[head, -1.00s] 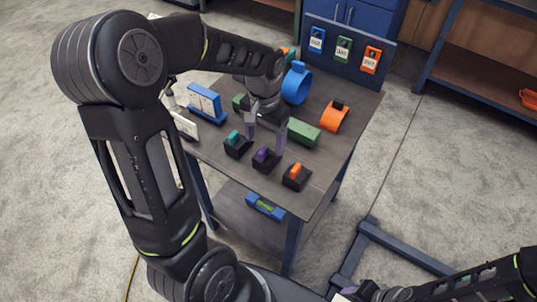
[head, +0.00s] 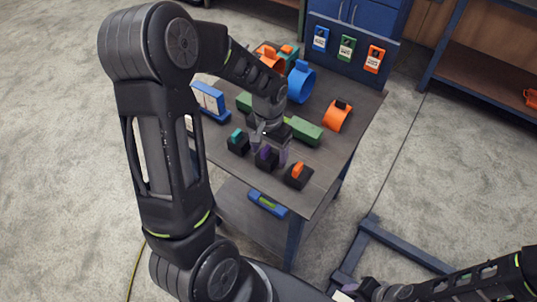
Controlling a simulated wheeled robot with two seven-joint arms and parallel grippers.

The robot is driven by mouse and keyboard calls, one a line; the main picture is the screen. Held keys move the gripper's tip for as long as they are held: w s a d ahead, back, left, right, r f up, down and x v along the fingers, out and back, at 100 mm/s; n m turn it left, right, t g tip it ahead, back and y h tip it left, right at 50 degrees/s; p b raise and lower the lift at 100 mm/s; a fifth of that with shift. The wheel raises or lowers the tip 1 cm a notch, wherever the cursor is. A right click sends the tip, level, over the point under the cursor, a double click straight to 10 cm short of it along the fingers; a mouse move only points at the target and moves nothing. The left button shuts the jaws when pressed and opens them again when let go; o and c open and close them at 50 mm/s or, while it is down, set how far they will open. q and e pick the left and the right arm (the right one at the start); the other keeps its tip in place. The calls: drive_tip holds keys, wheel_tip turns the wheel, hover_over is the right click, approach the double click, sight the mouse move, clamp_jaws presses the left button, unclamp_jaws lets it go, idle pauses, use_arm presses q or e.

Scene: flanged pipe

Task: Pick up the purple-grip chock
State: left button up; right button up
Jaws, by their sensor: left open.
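The purple-grip chock (head: 266,157) is a black block with a purple grip, in the middle of a row of three chocks near the table's front edge. My left gripper (head: 270,150) reaches down over it with open fingers, one on each side of the grip as far as I can see. The fingers partly hide the chock, and I cannot tell whether they touch it. The teal-grip chock (head: 237,142) stands just left of it, the orange-grip chock (head: 298,175) to its right.
Behind the gripper lie a green bar (head: 304,131), a blue ring clamp (head: 301,82) and an orange ring clamp (head: 337,115). A blue-framed panel (head: 208,101) stands at the left. A blue level (head: 267,204) lies on the lower shelf. Tags hang on the back panel.

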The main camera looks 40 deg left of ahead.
use_arm(q)
drive_tip(key=shift+f, duration=0.8)
clamp_jaws()
idle(0.6)
